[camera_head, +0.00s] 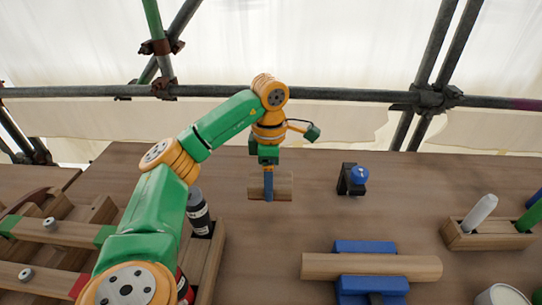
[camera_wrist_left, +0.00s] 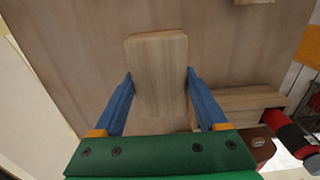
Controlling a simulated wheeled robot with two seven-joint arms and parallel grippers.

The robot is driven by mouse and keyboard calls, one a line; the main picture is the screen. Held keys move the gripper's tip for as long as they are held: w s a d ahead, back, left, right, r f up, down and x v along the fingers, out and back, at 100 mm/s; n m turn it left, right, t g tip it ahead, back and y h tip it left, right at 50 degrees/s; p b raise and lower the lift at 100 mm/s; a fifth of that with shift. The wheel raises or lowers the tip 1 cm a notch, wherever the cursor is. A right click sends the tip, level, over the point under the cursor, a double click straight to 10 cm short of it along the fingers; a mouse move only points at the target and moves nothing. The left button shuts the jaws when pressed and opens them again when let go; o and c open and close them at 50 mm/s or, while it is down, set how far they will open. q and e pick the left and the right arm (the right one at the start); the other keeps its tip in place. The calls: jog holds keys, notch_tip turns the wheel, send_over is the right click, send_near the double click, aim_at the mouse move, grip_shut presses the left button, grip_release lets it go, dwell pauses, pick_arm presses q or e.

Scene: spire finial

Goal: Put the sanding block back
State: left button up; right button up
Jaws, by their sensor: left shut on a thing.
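The sanding block (camera_head: 284,186) looks like a plain light-wood block, in the middle of the table in the head view. My left gripper (camera_head: 268,190) comes down over it from above and is shut on it. In the left wrist view the block (camera_wrist_left: 158,60) sits between the two blue fingers of the left gripper (camera_wrist_left: 159,80). I cannot tell whether the block touches the table or is held slightly above it. My right gripper is not in view.
A black stand with a blue knob (camera_head: 359,176) is to the right. A wooden rod (camera_head: 370,267) lies on blue supports in front. A wooden holder (camera_head: 490,238) with a white and a green stick is at far right. A dark bottle (camera_head: 198,208) stands in a wooden rack at left.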

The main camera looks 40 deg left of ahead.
pick_arm(q)
jog(key=w+a+f, duration=0.1)
jog(key=f, duration=0.1)
jog(key=w+a+f, duration=0.2)
jog(key=w+a+f+p, duration=0.1)
jog(key=w+f, duration=0.1)
jog(key=shift+a+f, duration=0.1)
jog(key=shift+a, duration=0.2)
jog(key=f, duration=0.4)
jog(key=shift+w+a, duration=0.15)
jog(key=shift+a, duration=0.05)
jog(key=shift+f, duration=0.1)
jog(key=o, duration=1.1)
jog(key=shift+r+p, duration=0.25)
jog(key=shift+p, duration=0.05)
notch_tip(320, 180, up, 12)
jog(key=shift+f, duration=0.1)
